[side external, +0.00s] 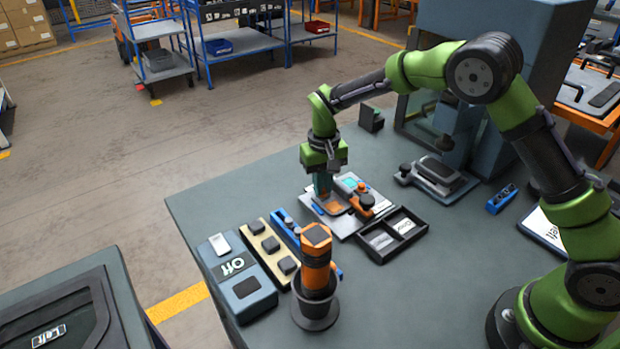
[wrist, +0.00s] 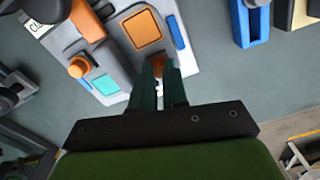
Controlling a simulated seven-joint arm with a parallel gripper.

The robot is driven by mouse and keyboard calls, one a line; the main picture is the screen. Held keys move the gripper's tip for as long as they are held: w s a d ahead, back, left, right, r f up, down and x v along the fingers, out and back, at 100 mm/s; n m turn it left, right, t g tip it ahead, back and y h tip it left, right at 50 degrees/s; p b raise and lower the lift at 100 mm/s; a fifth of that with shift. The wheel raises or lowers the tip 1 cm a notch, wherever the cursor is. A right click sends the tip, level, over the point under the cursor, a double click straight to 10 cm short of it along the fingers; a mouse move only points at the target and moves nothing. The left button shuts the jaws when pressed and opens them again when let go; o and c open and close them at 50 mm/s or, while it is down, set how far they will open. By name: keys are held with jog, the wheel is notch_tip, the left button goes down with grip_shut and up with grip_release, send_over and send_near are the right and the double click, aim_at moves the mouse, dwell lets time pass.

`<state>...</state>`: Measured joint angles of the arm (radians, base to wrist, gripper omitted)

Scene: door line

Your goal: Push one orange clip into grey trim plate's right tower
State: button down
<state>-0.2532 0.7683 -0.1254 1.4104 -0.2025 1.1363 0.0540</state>
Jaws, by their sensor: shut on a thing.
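My gripper (side external: 322,190) points down over the grey trim plate (side external: 335,219). In the wrist view my gripper (wrist: 158,88) has its dark fingers shut on a small orange clip (wrist: 157,63) at their tips. The trim plate (wrist: 113,52) lies under and ahead of the fingers, with an orange square panel (wrist: 142,30), a teal patch (wrist: 104,85) and an orange knob (wrist: 78,68). The clip is right at the plate's edge area. I cannot tell whether it touches a tower; the right tower is not clearly visible behind the fingers.
A black two-compartment tray (side external: 391,236) stands just in front of the plate. An orange-and-black tool (side external: 316,258) stands in a dark holder nearby. A beige strip with dark blocks (side external: 271,249) and a grey-blue box marked Off (side external: 236,275) lie left. The table's back left is clear.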

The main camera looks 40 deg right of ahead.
jog(key=c, duration=1.1)
grip_release()
jog(key=shift+r, duration=0.1)
notch_tip(320, 180, up, 17)
jog(key=shift+f, duration=0.2)
